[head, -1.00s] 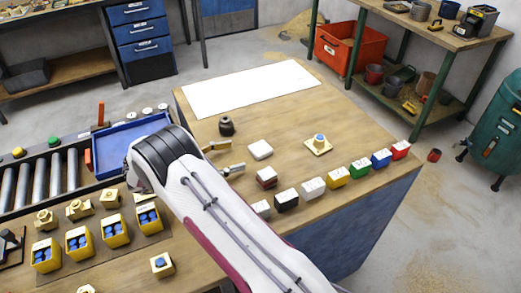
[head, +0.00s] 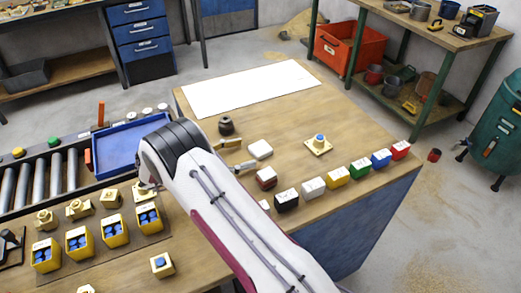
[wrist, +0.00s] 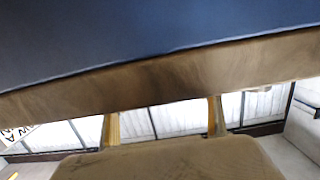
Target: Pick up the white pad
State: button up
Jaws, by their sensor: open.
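The white pad (head: 260,149) is a small rounded white block lying on the wooden table (head: 290,115) in the head view. My gripper (head: 238,156) is open, with its two brass-coloured fingers pointing right. Their tips are just left of the pad, one toward its upper left and one toward its lower left. I cannot tell whether they touch it or how high they are. The wrist view shows both fingers (wrist: 165,122) spread apart, but I cannot make out the pad there.
A dark knob-like object (head: 226,126) stands just behind the fingers. A dark red block (head: 266,177) lies close in front of the pad. A row of coloured boxes (head: 335,177) lines the front edge. A white sheet (head: 250,90) covers the back.

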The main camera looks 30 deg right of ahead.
aim_at(252, 151)
jog(key=shift+d+f, duration=0.15)
jog(key=shift+d, duration=1)
jog(key=shift+d+f, duration=0.1)
jog(key=shift+d, duration=1)
jog(key=shift+c, duration=0.4)
jog(key=c, duration=1.2)
